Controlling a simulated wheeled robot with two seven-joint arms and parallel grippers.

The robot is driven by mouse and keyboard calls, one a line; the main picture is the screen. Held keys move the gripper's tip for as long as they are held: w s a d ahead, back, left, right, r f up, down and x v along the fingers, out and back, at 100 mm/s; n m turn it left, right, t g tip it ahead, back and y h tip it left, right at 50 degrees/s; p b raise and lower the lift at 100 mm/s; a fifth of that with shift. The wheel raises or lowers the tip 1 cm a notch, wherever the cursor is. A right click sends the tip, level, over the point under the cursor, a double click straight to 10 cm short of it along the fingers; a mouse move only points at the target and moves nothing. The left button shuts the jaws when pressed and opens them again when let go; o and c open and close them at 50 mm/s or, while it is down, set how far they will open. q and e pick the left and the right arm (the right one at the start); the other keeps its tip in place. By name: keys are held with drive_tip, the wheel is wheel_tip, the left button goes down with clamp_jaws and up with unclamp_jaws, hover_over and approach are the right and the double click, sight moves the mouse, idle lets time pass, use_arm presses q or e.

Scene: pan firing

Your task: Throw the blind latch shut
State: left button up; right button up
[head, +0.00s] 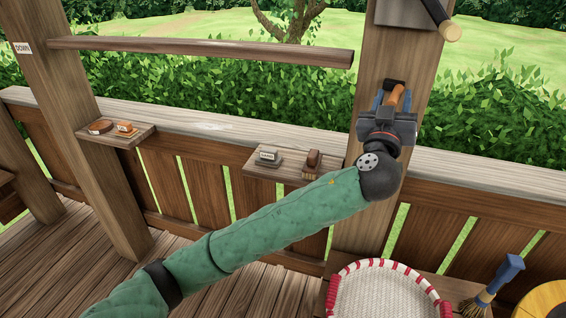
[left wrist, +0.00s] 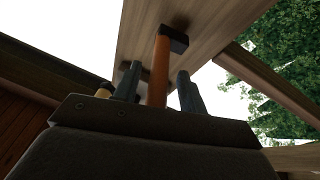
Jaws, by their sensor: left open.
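The blind latch (head: 396,93), an orange lever with a black end block, is mounted on the right-hand wooden post (head: 350,215). My left gripper (head: 392,99) is at the post with its fingers open on either side of the lever. In the left wrist view the orange lever (left wrist: 160,72) stands between the two dark fingers (left wrist: 158,88), its black block at the top. I cannot tell whether either finger touches it. The lower part of the lever is hidden behind the gripper body. My right gripper is not in view.
A horizontal wooden bar (head: 205,50) runs across the upper left, beside a post with a DOWN sign (head: 23,48). Small shelves (head: 262,173) with blocks sit along the railing. A red-and-white rimmed basket (head: 385,295) and a blue-handled brush (head: 495,280) are below right.

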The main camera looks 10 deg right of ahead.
use_arm(q)
drive_tip(key=b+v, duration=0.3)
drive_tip(key=v, duration=0.4)
drive_tip(key=w+a+f+m+g+y, duration=0.1)
drive_tip(key=w+a+f+m+y, duration=0.1)
drive_tip(key=w+f, duration=0.3)
drive_tip(key=w+a+f+m+y, duration=0.1)
drive_tip(key=w+f+m+y, duration=0.1)
drive_tip(key=w, duration=0.6)
drive_tip(key=w+a+f+g+y, duration=0.1)
drive_tip(key=w+a+f, duration=0.3)
drive_tip(key=f, duration=0.4)
drive_tip(key=w+a+f+n+g+y, duration=0.1)
drive_tip(key=w+a+f+y, duration=0.1)
drive_tip(key=w+a+f, duration=0.3)
drive_tip(key=shift+a+f+g+b, duration=0.4)
drive_tip(key=shift+f+b, duration=0.05)
drive_tip(key=shift+f, duration=0.95)
